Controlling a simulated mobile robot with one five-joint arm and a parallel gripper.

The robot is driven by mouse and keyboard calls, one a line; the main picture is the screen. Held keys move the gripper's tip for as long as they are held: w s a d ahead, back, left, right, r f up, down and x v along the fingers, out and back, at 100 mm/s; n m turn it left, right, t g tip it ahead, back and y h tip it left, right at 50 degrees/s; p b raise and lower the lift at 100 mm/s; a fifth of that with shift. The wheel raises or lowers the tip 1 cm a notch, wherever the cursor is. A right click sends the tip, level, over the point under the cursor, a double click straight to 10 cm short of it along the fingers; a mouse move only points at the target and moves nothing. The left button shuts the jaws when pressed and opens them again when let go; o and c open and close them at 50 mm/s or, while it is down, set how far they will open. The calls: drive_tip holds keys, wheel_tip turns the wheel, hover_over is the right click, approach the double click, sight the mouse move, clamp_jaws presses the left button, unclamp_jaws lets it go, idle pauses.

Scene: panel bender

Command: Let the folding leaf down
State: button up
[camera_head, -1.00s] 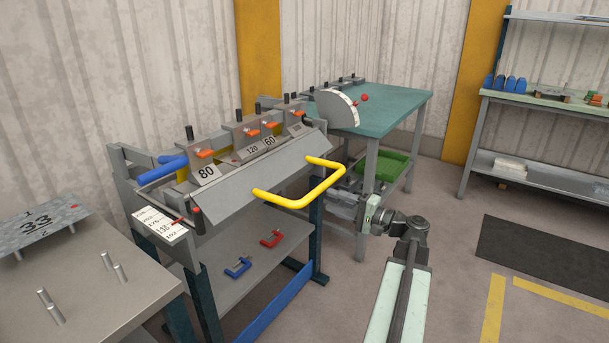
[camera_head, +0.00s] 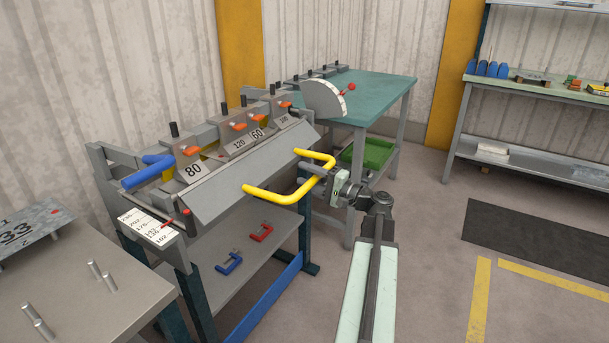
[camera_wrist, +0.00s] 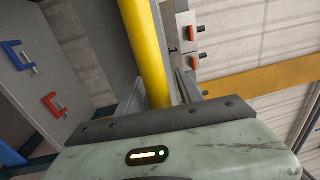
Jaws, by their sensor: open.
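The folding leaf (camera_head: 235,180) is a long grey plate along the front of the panel bender, its face sloping. A yellow U-shaped handle (camera_head: 268,195) sticks out from it towards my arm. My gripper (camera_head: 312,171) is open at the handle's outer right part. In the wrist view the yellow handle bar (camera_wrist: 146,50) runs down between my two fingers (camera_wrist: 160,98). I cannot tell whether the fingers touch it.
A white semicircular dial with a red knob (camera_head: 350,87) stands at the bender's far end. A green-topped table (camera_head: 375,95) is behind it. Red (camera_head: 261,233) and blue (camera_head: 229,263) clamps lie on the shelf below. A grey table (camera_head: 75,305) is at front left. Floor is clear at right.

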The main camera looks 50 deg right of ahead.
clamp_jaws()
idle(1.5)
